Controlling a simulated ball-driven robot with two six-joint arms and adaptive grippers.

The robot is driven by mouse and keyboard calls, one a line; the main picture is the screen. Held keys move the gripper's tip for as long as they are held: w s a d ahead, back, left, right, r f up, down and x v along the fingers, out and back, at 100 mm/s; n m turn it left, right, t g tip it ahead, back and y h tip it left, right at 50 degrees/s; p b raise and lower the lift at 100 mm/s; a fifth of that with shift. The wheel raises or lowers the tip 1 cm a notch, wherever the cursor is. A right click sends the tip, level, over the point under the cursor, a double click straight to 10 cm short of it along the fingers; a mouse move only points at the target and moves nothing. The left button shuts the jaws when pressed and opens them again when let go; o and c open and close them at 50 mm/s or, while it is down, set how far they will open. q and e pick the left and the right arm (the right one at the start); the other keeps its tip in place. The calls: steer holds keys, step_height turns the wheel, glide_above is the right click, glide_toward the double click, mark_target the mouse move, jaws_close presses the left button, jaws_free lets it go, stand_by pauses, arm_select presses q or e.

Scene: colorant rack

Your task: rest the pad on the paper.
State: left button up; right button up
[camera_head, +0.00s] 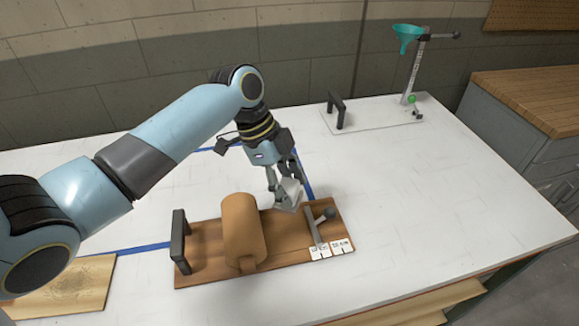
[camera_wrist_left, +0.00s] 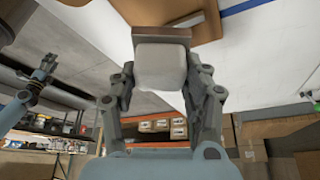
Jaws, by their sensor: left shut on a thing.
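My left gripper (camera_head: 283,190) is shut on a pale grey, block-shaped pad (camera_head: 291,193). It holds the pad over the far right part of a brown board (camera_head: 285,249); whether they touch is unclear. In the left wrist view, the pad (camera_wrist_left: 161,65) sits between both fingers, with a grey-brown plate at its far end. I cannot tell for sure which thing is the paper. Two small white printed cards (camera_head: 320,252) lie on the board's front right. My right gripper (camera_wrist_left: 46,66) seems to show small in the left wrist view; its jaws are unclear.
A brown roll (camera_head: 243,228), a dark handle (camera_head: 180,240) and a grey lever (camera_head: 316,228) stand on the board. A clear plate with a green funnel stand (camera_head: 414,66) is at the back. A tan panel (camera_head: 70,290) lies front left. The table's right side is free.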

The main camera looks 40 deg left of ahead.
arm_select(q)
steer(key=shift+s+d+r, duration=0.15)
steer(key=shift+s+d, duration=0.05)
arm_select(e)
steer(key=s+d, duration=0.2)
steer(key=s, duration=0.3)
arm_select(q)
step_height(320, 180, down, 3)
steer(key=shift+a+f+b, duration=0.1)
steer(key=shift+b, duration=0.95)
step_height(320, 180, down, 4)
steer(key=b, duration=0.3)
steer(key=shift+f, duration=0.25)
steer(key=shift+w+f+b, duration=0.1)
steer(key=shift+f+b, duration=0.6)
steer(key=shift+f, duration=0.5)
arm_select(e)
step_height(320, 180, down, 7)
steer(key=w, duration=0.2)
steer(key=shift+a+r, duration=0.2)
steer(key=shift+a, duration=0.2)
steer(key=shift+w, duration=0.15)
arm_select(q)
steer(key=shift+f+b, duration=0.3)
steer(key=shift+f, duration=0.2)
arm_select(e)
steer(key=shift+a+f, duration=0.25)
steer(key=shift+f, duration=0.05)
